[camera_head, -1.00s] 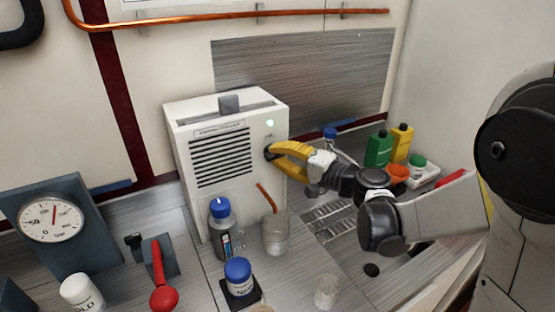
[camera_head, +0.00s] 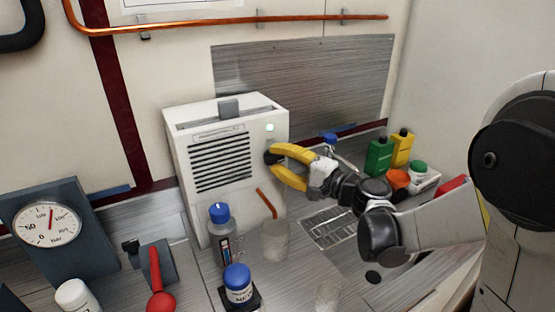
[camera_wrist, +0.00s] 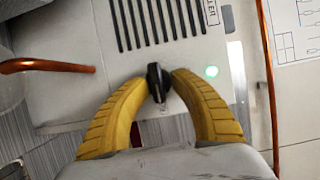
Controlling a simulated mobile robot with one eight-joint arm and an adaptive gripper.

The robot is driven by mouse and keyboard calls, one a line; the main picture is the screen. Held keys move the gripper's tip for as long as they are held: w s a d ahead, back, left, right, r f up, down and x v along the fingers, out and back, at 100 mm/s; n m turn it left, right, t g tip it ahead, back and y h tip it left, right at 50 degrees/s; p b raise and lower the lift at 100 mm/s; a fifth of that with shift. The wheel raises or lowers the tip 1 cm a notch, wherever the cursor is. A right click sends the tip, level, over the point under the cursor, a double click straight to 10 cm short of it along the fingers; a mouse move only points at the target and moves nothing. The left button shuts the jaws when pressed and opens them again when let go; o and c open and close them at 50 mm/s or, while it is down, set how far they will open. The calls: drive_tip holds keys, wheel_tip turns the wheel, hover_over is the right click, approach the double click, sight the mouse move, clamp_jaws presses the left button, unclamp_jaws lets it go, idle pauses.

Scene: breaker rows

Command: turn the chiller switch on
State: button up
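The chiller (camera_head: 228,160) is a white box with dark vent slots, standing against the back wall.
A blue-capped bottle (camera_head: 221,232) and a glass beaker (camera_head: 275,240) stand before the chiller. A blue-lidded jar (camera_head: 238,284) is nearer. Green (camera_head: 379,155) and yellow (camera_head: 401,148) bottles stand at right. A red-handled lever (camera_head: 157,280) and gauge (camera_head: 47,224) are at left.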

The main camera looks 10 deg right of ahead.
drive_tip(key=shift+w+a+f, duration=0.1)
drive_tip(key=shift+w+f, duration=0.05)
drive_tip(key=v, duration=1.2)
